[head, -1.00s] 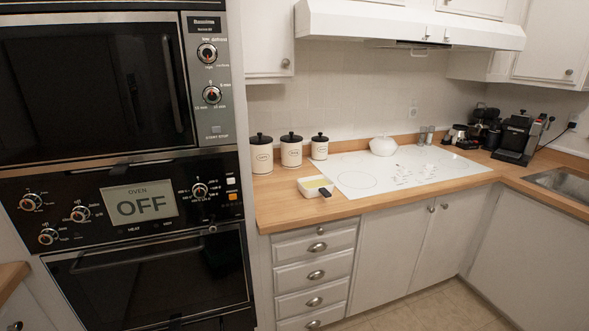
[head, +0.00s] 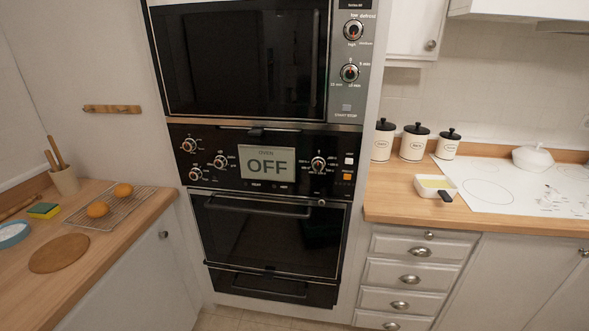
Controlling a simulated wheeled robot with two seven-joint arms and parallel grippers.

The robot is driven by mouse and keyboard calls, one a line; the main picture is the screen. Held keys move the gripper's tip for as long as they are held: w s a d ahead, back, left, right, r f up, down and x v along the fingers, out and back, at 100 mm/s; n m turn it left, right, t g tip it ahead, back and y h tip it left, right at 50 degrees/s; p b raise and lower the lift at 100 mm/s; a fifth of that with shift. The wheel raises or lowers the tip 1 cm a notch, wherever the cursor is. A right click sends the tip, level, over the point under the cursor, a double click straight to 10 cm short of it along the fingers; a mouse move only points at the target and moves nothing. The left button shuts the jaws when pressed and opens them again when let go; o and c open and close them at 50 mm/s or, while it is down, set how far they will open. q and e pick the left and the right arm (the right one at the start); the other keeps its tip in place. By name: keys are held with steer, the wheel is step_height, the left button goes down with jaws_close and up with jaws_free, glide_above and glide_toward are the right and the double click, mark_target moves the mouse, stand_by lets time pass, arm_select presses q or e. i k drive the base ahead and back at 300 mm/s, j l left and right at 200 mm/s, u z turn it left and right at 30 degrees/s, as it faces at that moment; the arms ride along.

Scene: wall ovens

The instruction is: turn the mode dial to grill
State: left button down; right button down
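The oven control panel (head: 230,181) is black and sits between the microwave and the oven door. Its display (head: 266,166) reads "OVEN OFF". Three silver-rimmed dials are on its left: an upper left dial (head: 189,146), a middle dial (head: 220,162) and a lower left dial (head: 195,174). One larger dial (head: 318,164) with printing around it is right of the display. The printing is too small to read, so I cannot tell which dial is the mode dial or where it points. Neither of my grippers is in view.
The microwave (head: 240,60) is above, with two dials of its own. The oven door (head: 265,240) below is shut. A left counter (head: 120,225) holds a wire rack with buns. A right counter (head: 395,205) holds canisters and a white dish (head: 436,186).

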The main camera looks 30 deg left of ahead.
mark_target(220, 161)
steer(key=u, duration=1.45)
